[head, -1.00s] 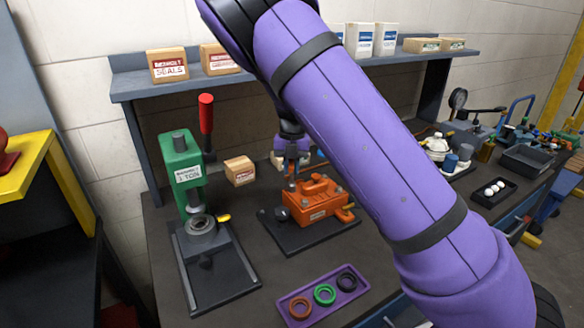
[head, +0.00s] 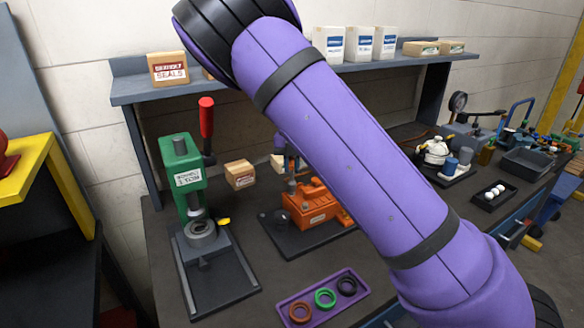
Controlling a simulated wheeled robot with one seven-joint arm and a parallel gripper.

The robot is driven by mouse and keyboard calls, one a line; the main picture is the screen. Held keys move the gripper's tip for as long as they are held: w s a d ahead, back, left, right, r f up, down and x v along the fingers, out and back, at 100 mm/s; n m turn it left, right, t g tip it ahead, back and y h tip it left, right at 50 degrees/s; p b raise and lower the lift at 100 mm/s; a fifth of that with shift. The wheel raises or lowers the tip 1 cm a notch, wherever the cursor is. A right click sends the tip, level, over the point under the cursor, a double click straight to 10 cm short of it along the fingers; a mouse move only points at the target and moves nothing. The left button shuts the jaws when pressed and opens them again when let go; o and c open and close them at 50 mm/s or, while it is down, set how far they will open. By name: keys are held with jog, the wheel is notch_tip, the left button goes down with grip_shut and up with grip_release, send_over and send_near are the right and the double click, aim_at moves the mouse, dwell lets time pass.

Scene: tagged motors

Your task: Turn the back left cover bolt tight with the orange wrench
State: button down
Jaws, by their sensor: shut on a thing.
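The orange motor housing (head: 310,212) with its cover stands on a dark base plate (head: 282,238) on the bench. A small grey upright piece (head: 291,187) shows at the back left of the cover; I cannot tell whether it is the bolt alone or part of a tool on it. My purple arm crosses the view and covers the right side of the housing. I cannot make out the orange wrench apart from the orange housing.
A green press (head: 182,165) with a red lever stands left of the housing, with a small cardboard box (head: 240,174) behind. A purple tray (head: 322,298) with three rings lies in front. A shelf (head: 140,91) with boxes runs above the bench.

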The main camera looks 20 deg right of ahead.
jog(key=shift+r, duration=0.1)
jog(key=shift+r, duration=2.45)
